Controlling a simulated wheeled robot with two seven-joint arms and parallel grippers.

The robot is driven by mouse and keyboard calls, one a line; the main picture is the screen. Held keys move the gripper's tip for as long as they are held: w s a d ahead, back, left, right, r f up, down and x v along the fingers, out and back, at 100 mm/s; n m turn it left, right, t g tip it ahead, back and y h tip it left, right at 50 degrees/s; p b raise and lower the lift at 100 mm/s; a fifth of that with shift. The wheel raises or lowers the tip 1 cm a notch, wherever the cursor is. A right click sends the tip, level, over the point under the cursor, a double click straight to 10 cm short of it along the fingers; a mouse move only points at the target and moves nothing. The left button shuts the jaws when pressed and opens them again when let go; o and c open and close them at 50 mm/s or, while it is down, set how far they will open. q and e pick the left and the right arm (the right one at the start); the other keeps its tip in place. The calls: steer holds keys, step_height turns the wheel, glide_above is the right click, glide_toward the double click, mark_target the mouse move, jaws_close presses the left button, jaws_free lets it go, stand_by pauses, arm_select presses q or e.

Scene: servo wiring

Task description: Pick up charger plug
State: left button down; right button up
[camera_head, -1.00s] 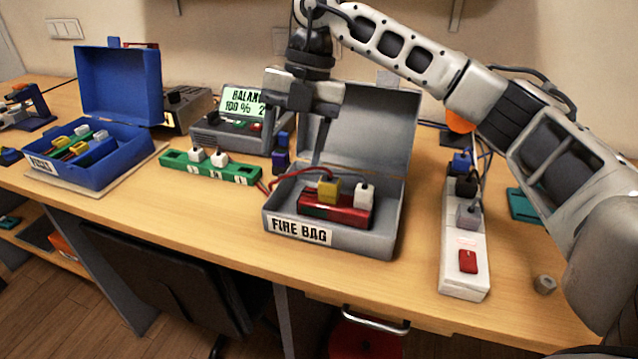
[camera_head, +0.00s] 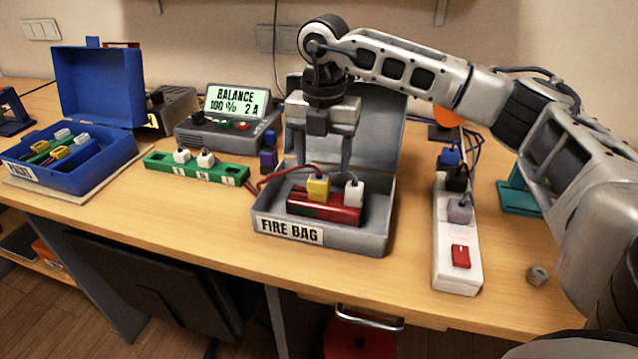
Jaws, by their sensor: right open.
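My right gripper (camera_head: 323,165) is open and empty over the grey FIRE BAG box (camera_head: 340,242), its two fingers pointing down. Below it a red battery pack (camera_head: 322,207) lies in the box, with a yellow plug (camera_head: 318,188) and a white plug (camera_head: 354,193) on top. The fingers are near these plugs; I cannot tell whether they touch. A white power strip (camera_head: 456,276) to the right holds a blue plug (camera_head: 449,157), a black plug (camera_head: 457,178) and a grey plug (camera_head: 460,209). I cannot tell which is the charger plug. My left gripper is not in view.
The charger (camera_head: 200,138) reads BALANCE 100 % 2 A. A green board (camera_head: 225,172) with white plugs lies before it. An open blue box (camera_head: 70,182) stands at left. The FIRE BAG lid (camera_head: 380,140) stands open behind the gripper. The desk front is mostly clear.

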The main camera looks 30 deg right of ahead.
mark_target(319, 176)
steer(key=f, duration=0.3)
steer(key=shift+a+f+p, duration=0.35)
steer(key=shift+f+p, duration=0.05)
steer(key=shift+f, duration=0.55)
steer(key=c, duration=1.1)
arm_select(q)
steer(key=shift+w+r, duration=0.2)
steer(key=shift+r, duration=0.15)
arm_select(e)
steer(key=shift+c, duration=0.2)
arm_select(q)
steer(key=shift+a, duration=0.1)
arm_select(e)
steer(key=shift+w+r, duration=0.1)
steer(key=shift+r, duration=0.05)
steer(key=shift+r+b, duration=0.3)
steer(key=shift+r, duration=0.4)
arm_select(q)
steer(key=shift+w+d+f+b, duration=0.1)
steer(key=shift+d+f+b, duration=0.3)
steer(key=shift+b, duration=0.85)
arm_select(e)
steer(key=s+a+r, duration=0.5)
steer(key=a+r, duration=0.6)
steer(key=a, duration=0.2)
steer(key=shift+s+r, duration=0.2)
